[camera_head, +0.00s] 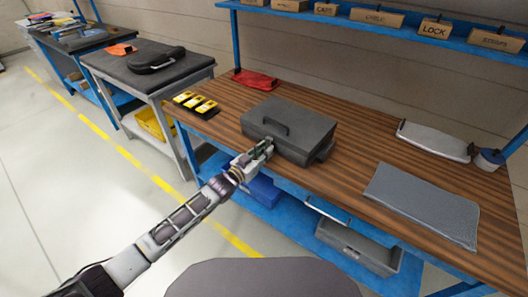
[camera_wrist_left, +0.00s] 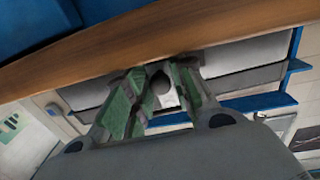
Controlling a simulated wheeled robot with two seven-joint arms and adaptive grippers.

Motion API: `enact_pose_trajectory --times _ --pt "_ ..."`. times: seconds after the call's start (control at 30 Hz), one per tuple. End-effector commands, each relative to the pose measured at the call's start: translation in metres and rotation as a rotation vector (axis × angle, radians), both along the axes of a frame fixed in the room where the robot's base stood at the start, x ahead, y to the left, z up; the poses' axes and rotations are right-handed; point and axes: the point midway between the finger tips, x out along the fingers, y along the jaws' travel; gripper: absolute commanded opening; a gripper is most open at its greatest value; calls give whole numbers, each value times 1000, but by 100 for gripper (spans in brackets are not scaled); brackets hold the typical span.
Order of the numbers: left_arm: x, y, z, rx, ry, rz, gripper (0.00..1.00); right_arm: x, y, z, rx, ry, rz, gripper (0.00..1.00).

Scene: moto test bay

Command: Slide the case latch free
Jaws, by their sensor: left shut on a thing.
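In the left wrist view, the green-padded fingers of my left gripper (camera_wrist_left: 160,76) are closed around a small dark rounded piece, which looks like the case latch (camera_wrist_left: 161,84). Whether the latch has slid cannot be told. My right gripper is not in view.
A grey mat (camera_head: 425,203), a silver tray (camera_head: 434,141) and a small tub (camera_head: 488,159) lie to the right. A labelled-box shelf (camera_head: 400,30) runs behind.

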Motion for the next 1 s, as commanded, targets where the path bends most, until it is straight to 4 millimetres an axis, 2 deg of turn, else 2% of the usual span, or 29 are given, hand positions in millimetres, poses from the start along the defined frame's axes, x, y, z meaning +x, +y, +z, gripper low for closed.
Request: enact_pose_trajectory --times 0.3,0.5,0.83,0.87,0.97,1.0 --pt "11 13 -1 4 -2 -1 0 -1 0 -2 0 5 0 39" --pt "21 25 0 2 -1 0 0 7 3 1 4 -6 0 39" --pt "23 28 0 1 0 3 0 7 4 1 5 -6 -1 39" --pt "23 28 0 1 0 3 28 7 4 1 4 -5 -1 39" --pt "23 28 0 1 0 3 40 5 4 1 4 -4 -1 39" --pt "23 28 0 1 0 3 40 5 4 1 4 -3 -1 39"
